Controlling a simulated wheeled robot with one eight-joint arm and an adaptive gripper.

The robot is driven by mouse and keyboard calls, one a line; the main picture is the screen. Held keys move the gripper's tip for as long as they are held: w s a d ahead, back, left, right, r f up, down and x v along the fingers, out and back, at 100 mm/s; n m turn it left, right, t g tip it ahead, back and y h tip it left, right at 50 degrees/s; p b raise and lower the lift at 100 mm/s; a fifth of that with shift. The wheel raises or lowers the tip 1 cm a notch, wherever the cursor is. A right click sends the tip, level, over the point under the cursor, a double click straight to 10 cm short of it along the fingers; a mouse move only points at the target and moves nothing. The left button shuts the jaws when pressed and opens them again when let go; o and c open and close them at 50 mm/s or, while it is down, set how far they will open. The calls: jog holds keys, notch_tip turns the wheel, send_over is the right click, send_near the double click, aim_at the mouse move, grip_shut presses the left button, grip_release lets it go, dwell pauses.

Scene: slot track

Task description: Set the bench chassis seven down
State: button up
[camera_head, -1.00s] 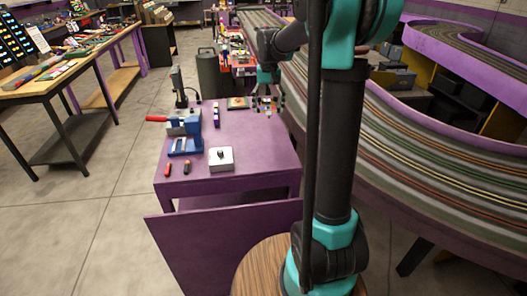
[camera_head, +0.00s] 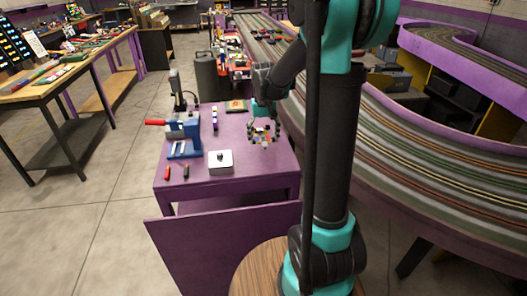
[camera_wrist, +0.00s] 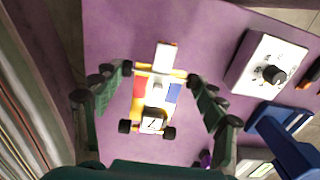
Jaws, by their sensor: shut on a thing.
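The bench chassis (camera_wrist: 157,90) is a small slot car frame with black wheels, yellow axle parts, a white body with red and blue patches and a white block with a dark mark. My gripper (camera_wrist: 155,98) is shut on it, with green-padded fingers at both sides of the chassis. In the head view my gripper (camera_head: 263,133) is over the right side of the purple bench (camera_head: 240,180). The chassis is small there and partly hidden by the fingers. I cannot tell whether it touches the bench top.
A white box with a black knob (camera_head: 221,162) stands at the bench's front middle. A blue vise-like tool (camera_head: 184,138) stands at the left, with two small screwdrivers (camera_head: 176,172) before it. A small colored stack (camera_head: 214,118) and a flat item (camera_head: 236,106) lie behind. The track (camera_head: 420,170) runs along the right.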

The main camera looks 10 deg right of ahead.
aim_at(264, 158)
jog(key=shift+f, duration=3.2)
jog(key=o, duration=1.3)
jog(key=shift+f, duration=0.1)
